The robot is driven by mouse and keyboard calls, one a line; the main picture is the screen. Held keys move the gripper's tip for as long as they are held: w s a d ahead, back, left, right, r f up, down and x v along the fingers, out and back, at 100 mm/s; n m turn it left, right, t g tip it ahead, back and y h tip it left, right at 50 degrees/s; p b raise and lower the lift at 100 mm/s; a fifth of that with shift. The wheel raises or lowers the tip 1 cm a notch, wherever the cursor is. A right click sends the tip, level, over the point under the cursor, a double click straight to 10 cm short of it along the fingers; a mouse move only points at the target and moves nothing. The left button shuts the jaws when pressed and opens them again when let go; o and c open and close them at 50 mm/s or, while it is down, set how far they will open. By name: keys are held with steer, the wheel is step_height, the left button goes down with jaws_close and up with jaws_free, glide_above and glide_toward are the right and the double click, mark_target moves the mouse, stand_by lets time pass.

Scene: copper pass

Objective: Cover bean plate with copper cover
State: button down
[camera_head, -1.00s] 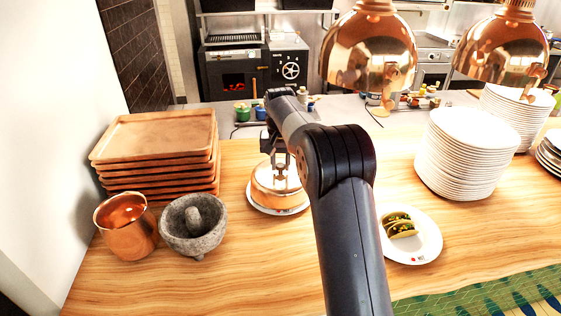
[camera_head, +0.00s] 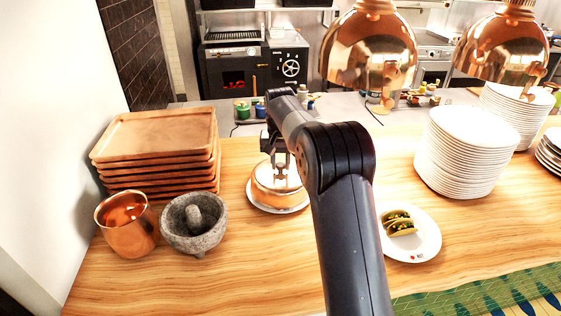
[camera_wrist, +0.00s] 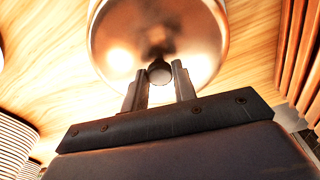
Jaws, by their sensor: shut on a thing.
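The copper cover (camera_head: 272,187) sits on a white plate (camera_head: 281,209) in the middle of the wooden counter. Only the plate's rim shows around the cover, and what lies under the cover is hidden. My gripper (camera_head: 280,175) is above the cover, shut on its knob. In the wrist view the cover (camera_wrist: 115,45) fills the upper middle, and my gripper's fingers (camera_wrist: 159,80) stand on either side of the round knob (camera_wrist: 159,72).
A plate with tacos (camera_head: 419,246) lies right of my arm. A stone mortar (camera_head: 194,236), a copper mug (camera_head: 127,238) and stacked trays (camera_head: 157,147) stand left. Tall plate stacks (camera_head: 462,160) stand right, below copper lamps (camera_head: 368,52). The front left counter is clear.

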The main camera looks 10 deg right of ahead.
steer(key=c, duration=0.5)
jaws_free()
steer(key=shift+r+p, duration=0.3)
steer(key=shift+r, duration=2.25)
steer(key=shift+f, duration=0.1)
step_height(320, 180, down, 5)
steer(key=shift+f+b, duration=0.1)
steer(key=shift+b, duration=0.35)
steer(key=shift+r, duration=0.25)
steer(key=shift+r, duration=0.1)
